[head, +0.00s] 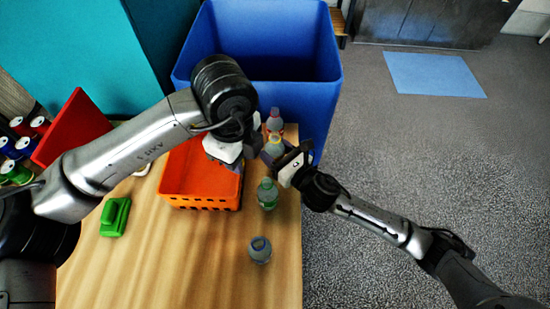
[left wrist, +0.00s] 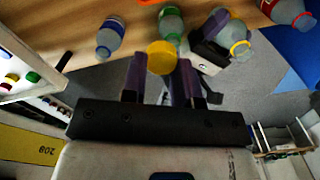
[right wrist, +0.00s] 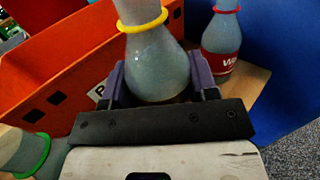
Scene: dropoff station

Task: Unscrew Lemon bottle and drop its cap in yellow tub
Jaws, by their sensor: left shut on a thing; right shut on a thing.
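The Lemon bottle (head: 275,147), clear grey with a yellow neck ring, stands near the table's right edge. My right gripper (right wrist: 160,85) is shut around the body of this bottle (right wrist: 153,60). In the left wrist view the bottle (left wrist: 240,47) has no cap visible on its neck. My left gripper (head: 238,163) is shut on the yellow cap (left wrist: 161,56), apart from the bottle and beside it. The cap is hidden in the head view. I cannot make out a yellow tub for certain; a yellow surface marked with digits (left wrist: 28,150) shows in the left wrist view.
An orange crate (head: 184,202) sits left of the bottle. A green-ringed bottle (head: 267,194) and blue-ringed bottle (head: 260,250) stand nearer, a red-ringed bottle (head: 273,121) behind. A large blue bin (head: 315,95) is at the back. A green object (head: 115,217) lies left.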

